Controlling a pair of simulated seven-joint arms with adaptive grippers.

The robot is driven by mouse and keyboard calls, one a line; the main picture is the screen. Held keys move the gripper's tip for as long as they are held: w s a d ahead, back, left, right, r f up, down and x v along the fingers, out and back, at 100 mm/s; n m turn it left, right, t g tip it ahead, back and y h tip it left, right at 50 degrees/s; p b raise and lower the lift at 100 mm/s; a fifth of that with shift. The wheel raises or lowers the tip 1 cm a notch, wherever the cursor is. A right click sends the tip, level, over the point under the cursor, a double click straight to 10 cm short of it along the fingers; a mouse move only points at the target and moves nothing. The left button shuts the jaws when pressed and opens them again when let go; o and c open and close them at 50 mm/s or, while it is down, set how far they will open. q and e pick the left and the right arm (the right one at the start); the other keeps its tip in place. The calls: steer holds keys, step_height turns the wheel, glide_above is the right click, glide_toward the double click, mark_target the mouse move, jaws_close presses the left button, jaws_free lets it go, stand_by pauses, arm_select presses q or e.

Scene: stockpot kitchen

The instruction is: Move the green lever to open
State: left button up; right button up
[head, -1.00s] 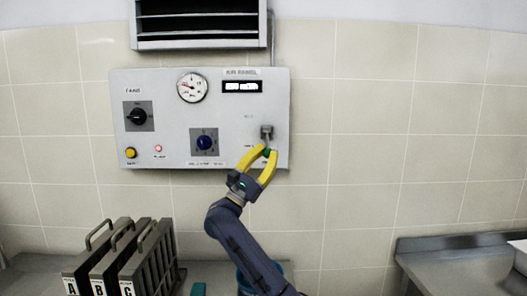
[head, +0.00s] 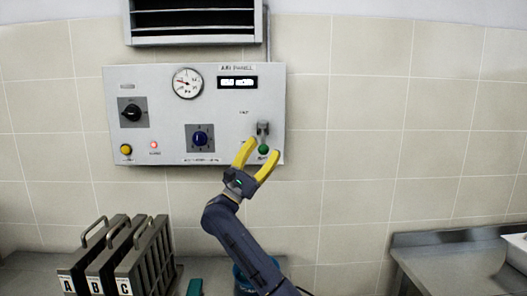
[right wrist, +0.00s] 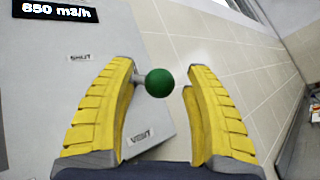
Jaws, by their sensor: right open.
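The lever with the round green knob (head: 264,149) is at the lower right of the grey wall panel. It hangs down from a grey pivot block (head: 263,128). My right gripper (head: 262,146) is open, its yellow fingertips to either side of the knob. In the right wrist view the green knob (right wrist: 159,82) shows between the spread fingers, with a gap on both sides, nearer the left finger. A label that reads like SHUT (right wrist: 80,58) is to the upper left, and one like VENT (right wrist: 140,137) is below the knob. My left gripper is not in view.
The panel (head: 225,120) also carries a round gauge (head: 187,83), a black dial (head: 132,112), a blue knob (head: 200,138), a yellow button (head: 126,149) and a display (head: 237,82). Dark labelled racks (head: 118,262) stand lower left. A metal counter (head: 450,245) is at right.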

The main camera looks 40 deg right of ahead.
steer(key=v, duration=0.7)
steer(key=shift+a+f, duration=0.15)
steer(key=shift+f, duration=0.1)
steer(key=shift+r, duration=0.1)
stand_by(0.4)
